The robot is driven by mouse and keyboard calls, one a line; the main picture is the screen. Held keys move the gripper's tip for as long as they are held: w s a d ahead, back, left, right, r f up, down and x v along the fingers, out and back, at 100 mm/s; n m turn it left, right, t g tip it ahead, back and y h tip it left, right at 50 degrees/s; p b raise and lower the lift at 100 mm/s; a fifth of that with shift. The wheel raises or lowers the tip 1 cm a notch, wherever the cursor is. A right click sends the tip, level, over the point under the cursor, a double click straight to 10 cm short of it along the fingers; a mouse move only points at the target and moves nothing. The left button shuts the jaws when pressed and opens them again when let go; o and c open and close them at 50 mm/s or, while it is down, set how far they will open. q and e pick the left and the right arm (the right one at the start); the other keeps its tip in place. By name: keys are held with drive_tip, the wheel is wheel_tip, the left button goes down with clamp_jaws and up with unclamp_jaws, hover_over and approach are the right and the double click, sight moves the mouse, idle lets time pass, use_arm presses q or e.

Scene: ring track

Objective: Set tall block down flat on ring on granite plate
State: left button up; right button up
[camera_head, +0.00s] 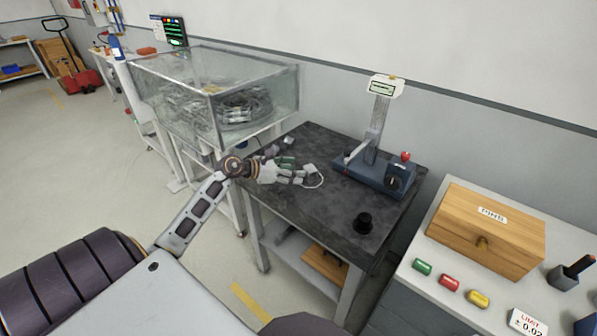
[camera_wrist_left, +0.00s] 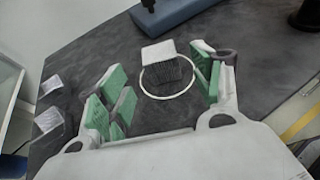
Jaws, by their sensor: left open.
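The granite plate (camera_head: 310,215) is a dark slab on a stand. A thin white ring (camera_head: 319,181) lies on it and shows as a full circle in the left wrist view (camera_wrist_left: 142,84). A block with a white face (camera_head: 309,168) is at the ring's far side; in the left wrist view its white face (camera_wrist_left: 158,52) overlaps the ring's far rim. A dark hatched patch lies below it, inside the ring's outline; I cannot tell whether it is the block's side or a shadow. My left gripper (camera_head: 292,174) is open, green pads on either side of the ring, and empty. My right gripper is out of view.
Two small grey blocks (camera_wrist_left: 50,82) (camera_wrist_left: 48,119) lie at the plate's left. A blue-based gauge stand (camera_head: 385,175) stands at the back right, a black knob (camera_head: 364,222) at the front right. A glass case (camera_head: 170,95) is left, a wooden drawer box (camera_head: 485,230) right.

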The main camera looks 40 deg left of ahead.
use_arm(q)
drive_tip(key=shift+v, duration=1.25)
drive_tip(key=shift+s+a+r, duration=0.15)
drive_tip(key=shift+s+a, duration=0.05)
drive_tip(key=shift+s, duration=0.25)
drive_tip(key=shift+s+a+r, duration=0.1)
drive_tip(key=shift+s, duration=0.1)
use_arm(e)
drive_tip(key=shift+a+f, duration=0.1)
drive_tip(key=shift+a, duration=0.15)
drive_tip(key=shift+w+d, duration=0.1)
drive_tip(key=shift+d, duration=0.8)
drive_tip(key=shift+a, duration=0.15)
